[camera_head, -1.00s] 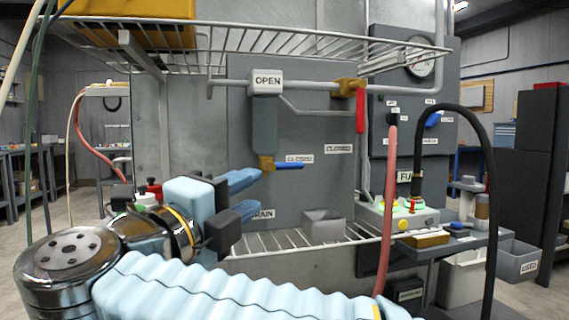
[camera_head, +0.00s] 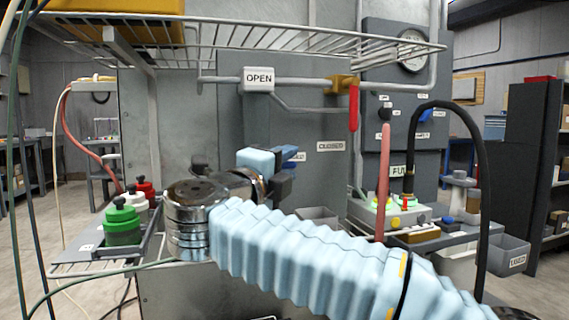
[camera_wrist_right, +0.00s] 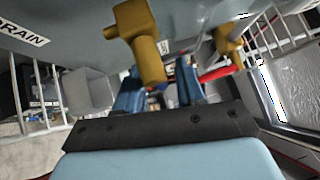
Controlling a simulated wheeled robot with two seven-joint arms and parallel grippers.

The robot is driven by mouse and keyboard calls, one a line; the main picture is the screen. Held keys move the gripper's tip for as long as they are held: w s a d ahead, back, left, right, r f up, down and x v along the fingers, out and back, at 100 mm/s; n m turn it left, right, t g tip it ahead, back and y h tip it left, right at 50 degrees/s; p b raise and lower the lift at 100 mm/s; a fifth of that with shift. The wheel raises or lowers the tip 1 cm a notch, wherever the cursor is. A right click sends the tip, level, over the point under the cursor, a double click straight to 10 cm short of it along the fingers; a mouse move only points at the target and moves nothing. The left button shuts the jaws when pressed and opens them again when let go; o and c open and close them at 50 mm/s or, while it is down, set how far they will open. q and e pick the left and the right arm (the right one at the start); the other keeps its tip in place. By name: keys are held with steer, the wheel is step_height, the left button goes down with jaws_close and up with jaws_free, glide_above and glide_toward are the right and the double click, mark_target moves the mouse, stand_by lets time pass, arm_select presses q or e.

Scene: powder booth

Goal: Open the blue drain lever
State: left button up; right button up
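The drain valve's brass body (camera_wrist_right: 140,45) shows in the right wrist view, just beyond my right gripper (camera_wrist_right: 158,88). Its two blue fingers are apart, with the lower end of the brass body in line with the gap. A small patch of darker blue shows in that gap; I cannot tell whether it is the blue drain lever. In the head view my right gripper (camera_head: 290,158) reaches toward the grey panel and covers the drain valve and lever. The DRAIN label (camera_wrist_right: 25,33) is at the upper left in the wrist view. My left gripper is not in view.
A red lever (camera_head: 353,107) hangs from another brass valve (camera_head: 341,83) to the right; the red lever also shows close by in the wrist view (camera_wrist_right: 217,73). A wire shelf (camera_head: 270,37) is above. Capped bottles (camera_head: 122,222) stand at left. A pink hose (camera_head: 384,180) rises at right.

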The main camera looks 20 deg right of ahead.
steer(key=shift+c, duration=0.3)
jaws_close()
steer(key=shift+f, duration=0.15)
steer(key=m+g+y, duration=0.1)
steer(key=f+m, duration=0.1)
steer(key=shift+a+m+g+y+p, duration=0.1)
steer(key=shift+m+g+y+p, duration=0.2)
steer(key=shift+g+y+p, duration=0.1)
steer(key=shift+a+f+m+g+y+p, duration=0.55)
steer(key=shift+m+y, duration=0.6)
steer(key=shift+y, duration=0.6)
steer(key=shift+a+f+m+g+y+p, duration=0.3)
steer(key=shift+a+m+g+y, duration=0.35)
steer(key=shift+m+y, duration=0.75)
steer(key=shift+a+f+m+g+y+p, duration=0.6)
steer(key=shift+m+y, duration=0.25)
steer(key=shift+y, duration=1.2)
steer(key=shift+r, duration=0.15)
